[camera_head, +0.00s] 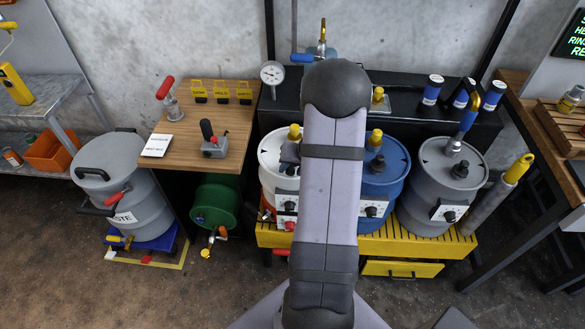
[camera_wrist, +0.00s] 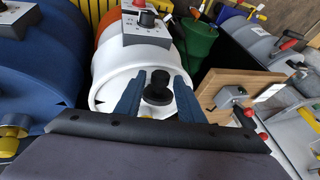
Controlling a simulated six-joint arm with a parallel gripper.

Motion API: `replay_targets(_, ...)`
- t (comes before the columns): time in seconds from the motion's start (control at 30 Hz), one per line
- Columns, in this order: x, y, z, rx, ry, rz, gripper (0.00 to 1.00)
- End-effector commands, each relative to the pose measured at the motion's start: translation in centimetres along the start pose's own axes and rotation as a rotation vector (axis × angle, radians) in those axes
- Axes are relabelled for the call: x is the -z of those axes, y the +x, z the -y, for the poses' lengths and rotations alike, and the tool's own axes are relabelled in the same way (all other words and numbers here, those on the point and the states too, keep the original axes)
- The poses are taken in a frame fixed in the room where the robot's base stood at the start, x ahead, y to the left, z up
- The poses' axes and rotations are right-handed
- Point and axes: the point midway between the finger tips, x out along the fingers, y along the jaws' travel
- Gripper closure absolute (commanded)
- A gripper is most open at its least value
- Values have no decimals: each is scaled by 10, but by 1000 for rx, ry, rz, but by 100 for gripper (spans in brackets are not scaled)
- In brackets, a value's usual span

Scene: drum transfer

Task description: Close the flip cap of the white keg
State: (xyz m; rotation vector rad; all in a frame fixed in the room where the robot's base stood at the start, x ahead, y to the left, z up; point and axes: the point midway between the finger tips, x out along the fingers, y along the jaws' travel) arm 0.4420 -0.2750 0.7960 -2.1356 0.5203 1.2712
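The white keg (camera_head: 270,150) stands between the green drum and the blue drum, partly hidden behind my arm in the head view. In the wrist view its white body and lid rim (camera_wrist: 105,88) lie under my gripper. A black cap (camera_wrist: 157,88) with a round base and a knob on top shows on the keg's lid. My gripper (camera_wrist: 158,78) is open, with one blue finger on each side of the black cap. I cannot tell whether the fingers touch it, or how far the cap is flipped. My gripper's fingers are not clearly seen in the head view.
The blue drum (camera_head: 385,180) stands close beside the keg, with the grey drum (camera_head: 425,200) beyond it. A wooden table (camera_head: 185,150) with a clamp-like tool is to the left. A black shelf (camera_head: 405,115) runs behind the drums.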

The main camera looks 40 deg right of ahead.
Motion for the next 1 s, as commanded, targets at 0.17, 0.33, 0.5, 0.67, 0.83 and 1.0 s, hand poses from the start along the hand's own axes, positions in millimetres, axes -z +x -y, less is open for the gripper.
replay_targets(0.17, 0, 0, 0, 0, 0, 0, 100)
replay_targets(0.33, 0, -1, 0, 0, 0, 3, 100)
replay_targets(0.5, 2, -3, 1, 0, 6, 16, 100)
replay_targets(0.67, 4, -7, 2, 0, 15, 46, 100)
replay_targets(0.83, 7, -10, 3, -1, 30, 95, 100)
replay_targets(1.0, 10, -11, 3, -2, 48, 155, 100)
